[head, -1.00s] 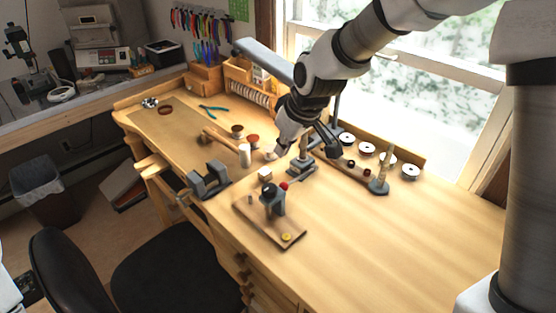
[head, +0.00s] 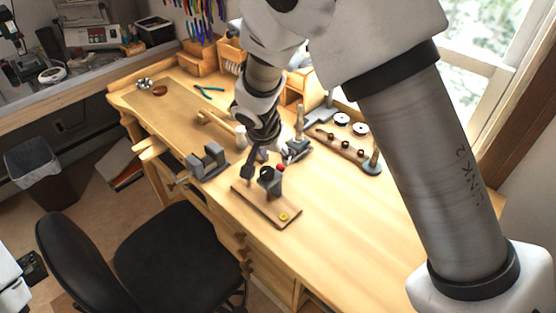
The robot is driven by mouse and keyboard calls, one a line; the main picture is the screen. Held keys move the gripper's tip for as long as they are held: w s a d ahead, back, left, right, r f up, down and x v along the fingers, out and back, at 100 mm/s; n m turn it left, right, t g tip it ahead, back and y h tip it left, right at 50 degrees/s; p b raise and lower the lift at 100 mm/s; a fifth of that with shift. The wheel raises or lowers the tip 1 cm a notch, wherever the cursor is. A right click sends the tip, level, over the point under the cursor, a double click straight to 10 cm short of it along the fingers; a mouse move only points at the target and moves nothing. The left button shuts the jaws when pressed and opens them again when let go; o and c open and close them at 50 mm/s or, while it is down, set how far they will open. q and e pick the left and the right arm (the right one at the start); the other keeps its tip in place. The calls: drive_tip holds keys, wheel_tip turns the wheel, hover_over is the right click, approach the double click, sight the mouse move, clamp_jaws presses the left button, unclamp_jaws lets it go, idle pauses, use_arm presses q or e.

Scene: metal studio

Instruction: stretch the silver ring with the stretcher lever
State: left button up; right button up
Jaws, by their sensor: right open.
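My right gripper (head: 254,162) hangs over the middle of the bench with its dark fingers apart. It is close above and behind a small dark tool with a red knob (head: 270,179), which stands on a wooden board. I cannot tell whether they touch. A grey metal stand (head: 297,150) is just right of the gripper. I cannot tell which of these belongs to the stretcher lever. The silver ring is too small or hidden to make out. My left gripper is out of view.
A grey vise-like block (head: 207,162) stands at the bench's front edge. A wooden strip (head: 342,143) with small pieces and white discs (head: 360,129) are at the back right. Pliers (head: 208,92) lie at the back left. The front right benchtop is clear.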

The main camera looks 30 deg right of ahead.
sight(280, 166)
drive_tip(key=x, duration=0.7)
drive_tip(key=shift+d+f+b, duration=0.15)
drive_tip(key=shift+f+b, duration=0.1)
drive_tip(key=shift+b, duration=0.1)
drive_tip(key=shift+s+r, duration=0.1)
clamp_jaws()
